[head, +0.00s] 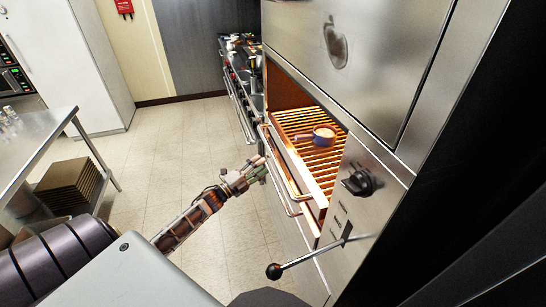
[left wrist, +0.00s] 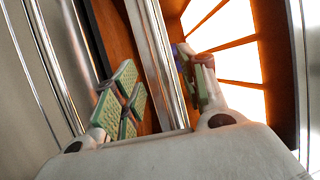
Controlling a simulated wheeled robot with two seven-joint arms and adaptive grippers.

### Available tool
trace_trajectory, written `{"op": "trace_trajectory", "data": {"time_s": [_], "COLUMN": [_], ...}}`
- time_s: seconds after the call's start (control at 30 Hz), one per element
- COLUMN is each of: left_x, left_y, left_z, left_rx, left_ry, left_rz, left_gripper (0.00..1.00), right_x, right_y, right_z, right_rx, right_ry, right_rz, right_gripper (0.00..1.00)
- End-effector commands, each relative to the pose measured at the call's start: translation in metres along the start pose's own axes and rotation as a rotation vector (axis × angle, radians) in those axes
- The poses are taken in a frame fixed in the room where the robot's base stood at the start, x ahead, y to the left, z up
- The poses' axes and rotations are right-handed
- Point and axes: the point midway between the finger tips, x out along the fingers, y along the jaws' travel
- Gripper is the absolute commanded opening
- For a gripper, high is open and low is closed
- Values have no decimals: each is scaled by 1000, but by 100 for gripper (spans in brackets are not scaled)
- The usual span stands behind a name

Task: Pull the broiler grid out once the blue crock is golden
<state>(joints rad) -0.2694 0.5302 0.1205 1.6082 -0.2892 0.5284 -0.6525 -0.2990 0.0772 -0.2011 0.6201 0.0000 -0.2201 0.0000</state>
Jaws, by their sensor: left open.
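The blue crock (head: 323,137) stands upright on the broiler grid (head: 305,162), inside the glowing broiler opening. Its top looks pale orange to golden under the orange light; the exact shade is hard to tell. My left gripper (head: 262,167) is open just outside the front of the grid, at the left of the opening. In the left wrist view its green-padded fingers (left wrist: 160,95) stand apart, with a metal bar (left wrist: 158,50) showing between them. I cannot tell whether they touch it. My right gripper is not in view.
The broiler front carries a black knob (head: 358,181) and a ball-ended lever (head: 274,271) that sticks out toward the left. Further stoves (head: 243,75) stand beyond. A metal table (head: 40,135) is at the left, and the tiled floor between is clear.

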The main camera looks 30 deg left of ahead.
Motion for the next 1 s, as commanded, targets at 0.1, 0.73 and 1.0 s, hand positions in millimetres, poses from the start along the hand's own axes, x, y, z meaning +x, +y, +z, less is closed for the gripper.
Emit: {"op": "trace_trajectory", "data": {"time_s": [0.1, 0.73, 1.0], "left_x": [10, 59, 72], "left_y": [-1, -1, 0], "left_z": [-1, 0, 0], "left_rx": [0, 0, 1], "left_ry": [2, 1, 0], "left_rz": [-2, -2, -1], "left_gripper": [42, 42, 42], "right_x": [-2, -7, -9], "right_y": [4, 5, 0], "right_z": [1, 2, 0], "right_rx": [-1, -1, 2], "right_ry": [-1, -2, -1], "right_rz": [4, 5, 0], "right_gripper": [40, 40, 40]}}
